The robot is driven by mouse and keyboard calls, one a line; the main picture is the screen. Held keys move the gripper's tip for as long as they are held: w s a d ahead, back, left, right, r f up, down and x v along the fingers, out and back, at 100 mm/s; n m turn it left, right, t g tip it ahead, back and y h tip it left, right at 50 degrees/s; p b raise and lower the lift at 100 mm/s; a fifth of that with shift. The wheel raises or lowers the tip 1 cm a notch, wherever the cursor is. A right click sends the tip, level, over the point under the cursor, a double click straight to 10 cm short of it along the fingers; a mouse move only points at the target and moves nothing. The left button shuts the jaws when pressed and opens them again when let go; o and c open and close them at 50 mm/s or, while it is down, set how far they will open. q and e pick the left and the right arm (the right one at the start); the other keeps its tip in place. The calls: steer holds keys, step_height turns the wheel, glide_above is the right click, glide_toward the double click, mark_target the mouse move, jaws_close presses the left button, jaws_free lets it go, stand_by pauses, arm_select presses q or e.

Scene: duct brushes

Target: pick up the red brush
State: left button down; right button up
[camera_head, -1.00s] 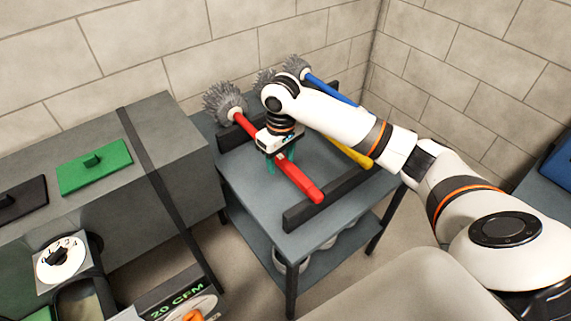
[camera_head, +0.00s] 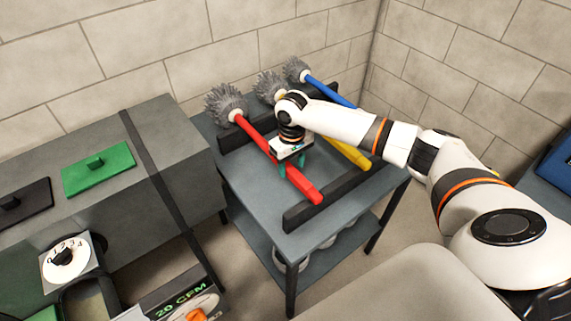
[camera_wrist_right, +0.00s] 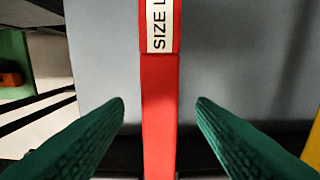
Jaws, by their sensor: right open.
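The red brush (camera_head: 303,187) lies across two dark rails on the grey table, its grey bristle head (camera_head: 226,103) at the back left and its handle toward the front. In the right wrist view its red handle (camera_wrist_right: 160,115) runs up the middle, with a white label reading "SIZE L" in part. My right gripper (camera_head: 291,168) is over the handle, pointing down. Its two green fingers are open, one on each side of the handle in the right wrist view (camera_wrist_right: 160,120), with a gap on both sides. My left gripper is not in view.
A yellow brush (camera_head: 348,153) and a blue brush (camera_head: 328,88) lie to the right on the same rails. The front rail (camera_head: 330,203) crosses the table (camera_head: 250,195). A grey duct (camera_head: 185,150) with a green plate (camera_head: 98,170) stands at the left. Walls close the back.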

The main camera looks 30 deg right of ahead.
step_height(320, 180, down, 2)
jaws_close()
stand_by(0.4)
